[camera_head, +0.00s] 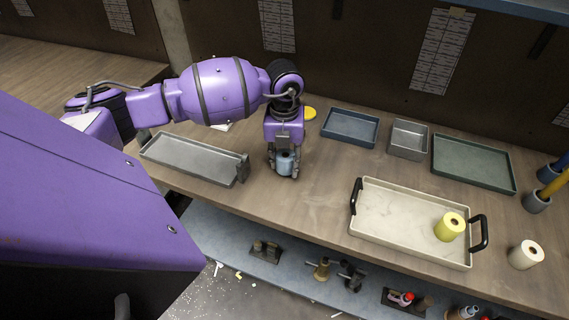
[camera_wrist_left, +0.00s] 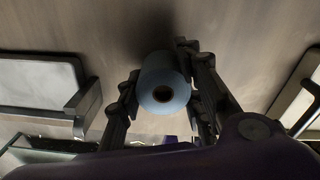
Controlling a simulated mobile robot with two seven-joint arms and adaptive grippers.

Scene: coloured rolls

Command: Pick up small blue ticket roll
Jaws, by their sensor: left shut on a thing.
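The small blue ticket roll (camera_head: 285,164) is between the fingers of my left gripper (camera_head: 284,170) in the head view, at the workbench between the long grey tray and the white tray. In the left wrist view the blue roll (camera_wrist_left: 163,84) shows its end with a dark core hole, and the left gripper's fingers (camera_wrist_left: 160,90) are shut on its two sides. Whether the roll touches the bench is hard to tell. My right gripper is not in view.
A long grey tray (camera_head: 190,160) lies left of the gripper. A white tray (camera_head: 400,226) with black handles holds a yellow roll (camera_head: 449,227). A white roll (camera_head: 525,255) stands at right. A blue tray (camera_head: 350,121), grey bin (camera_head: 408,138) and green tray (camera_head: 473,157) line the back.

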